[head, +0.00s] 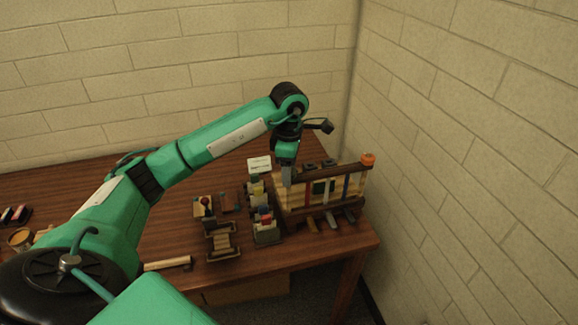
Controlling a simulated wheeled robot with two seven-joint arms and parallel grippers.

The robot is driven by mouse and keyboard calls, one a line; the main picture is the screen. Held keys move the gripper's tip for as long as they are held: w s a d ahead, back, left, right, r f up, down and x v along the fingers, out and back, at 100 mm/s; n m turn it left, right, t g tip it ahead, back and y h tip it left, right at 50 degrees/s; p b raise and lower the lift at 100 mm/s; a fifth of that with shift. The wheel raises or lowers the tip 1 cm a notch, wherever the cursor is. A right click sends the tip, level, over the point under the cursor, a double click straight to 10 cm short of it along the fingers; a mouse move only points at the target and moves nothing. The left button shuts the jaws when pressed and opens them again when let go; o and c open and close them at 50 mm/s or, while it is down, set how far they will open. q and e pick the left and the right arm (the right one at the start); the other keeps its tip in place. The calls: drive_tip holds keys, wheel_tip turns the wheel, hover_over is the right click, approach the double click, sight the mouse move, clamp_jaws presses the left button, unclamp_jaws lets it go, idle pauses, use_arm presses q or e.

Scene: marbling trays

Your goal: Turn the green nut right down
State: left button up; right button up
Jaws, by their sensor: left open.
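My left arm reaches across from the left, and its gripper (287,172) points down at the left end of a wooden rack (296,212). The gripper looks open; its fingers are small and partly merge with the rack behind them. I cannot make out a green nut; it may be hidden by the gripper. An orange knob (368,159) sits on the right end of the rack's top bar. Dark round pieces (329,162) show behind that bar. My right gripper is not in view.
A holder with coloured bottles (266,236) stands left of the rack. A small wooden stand (221,243) is further left, and a wooden-handled tool (167,264) lies near the front edge. A brick wall (480,150) rises close on the right.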

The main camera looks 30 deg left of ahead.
use_arm(q)
drive_tip(key=shift+c, duration=0.2)
drive_tip(key=c, duration=0.9)
drive_tip(key=shift+c, duration=0.2)
